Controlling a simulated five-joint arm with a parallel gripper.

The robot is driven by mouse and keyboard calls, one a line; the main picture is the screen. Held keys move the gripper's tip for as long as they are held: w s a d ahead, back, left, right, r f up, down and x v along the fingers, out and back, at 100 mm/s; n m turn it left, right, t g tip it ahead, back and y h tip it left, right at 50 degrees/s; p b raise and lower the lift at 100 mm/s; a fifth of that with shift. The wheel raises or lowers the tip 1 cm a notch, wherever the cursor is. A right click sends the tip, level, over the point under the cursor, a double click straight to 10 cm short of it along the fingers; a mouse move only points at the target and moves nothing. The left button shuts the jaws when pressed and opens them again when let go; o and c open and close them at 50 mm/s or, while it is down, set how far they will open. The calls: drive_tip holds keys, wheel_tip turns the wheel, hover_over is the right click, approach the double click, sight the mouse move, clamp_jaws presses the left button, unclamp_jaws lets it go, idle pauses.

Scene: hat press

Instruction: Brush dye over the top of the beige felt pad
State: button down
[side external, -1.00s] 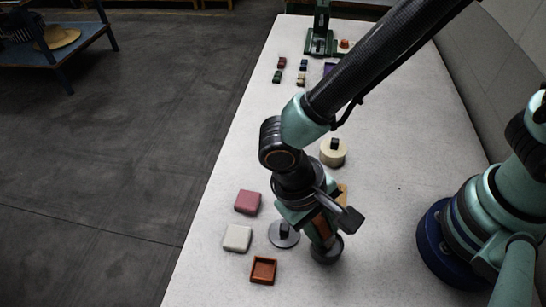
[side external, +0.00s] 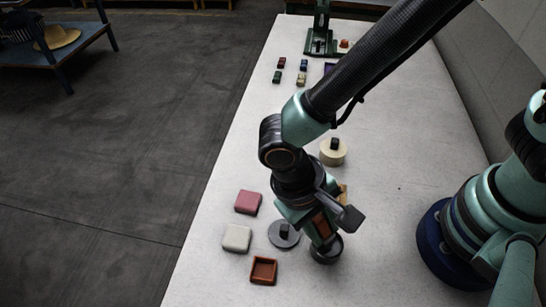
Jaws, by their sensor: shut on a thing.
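A pale beige square pad (side external: 236,238) lies flat on the table at the front left. An open reddish-brown square tray (side external: 263,271) sits just in front and to the right of it; its inside is shaded. My gripper (side external: 322,232) points down to the right of both, apart from them. It is shut on a dark round-ended tool (side external: 327,252), which is partly covered by the jaws. I cannot tell whether the tool touches the table or whether dye is on it. The pad's top looks evenly pale.
A grey disc with a black knob (side external: 283,235) lies between the pad and my gripper. A pink pad (side external: 248,202) lies behind the beige one. A cream knobbed cylinder (side external: 333,153) stands farther back. Several small blocks and a green press (side external: 320,42) are at the far end.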

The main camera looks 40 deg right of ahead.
drive_tip(key=shift+r, duration=3.2)
drive_tip(key=w+d+r+m+g+y, duration=0.1)
drive_tip(key=w+d+r+m, duration=0.15)
drive_tip(key=w+d, duration=0.35)
drive_tip(key=w+d+r+m+y, duration=0.1)
drive_tip(key=w+d+r+m, duration=0.15)
drive_tip(key=w, duration=0.55)
drive_tip(key=w+d+r+m, duration=0.2)
drive_tip(key=w+d, duration=0.1)
drive_tip(key=d, duration=0.4)
drive_tip(key=w+d+r+m+y, duration=0.1)
drive_tip(key=w+d+r+m, duration=0.1)
drive_tip(key=d, duration=0.5)
drive_tip(key=shift+w+d+m+g, duration=0.3)
drive_tip(key=shift+w+d+m, duration=0.05)
drive_tip(key=shift+w+m, duration=0.15)
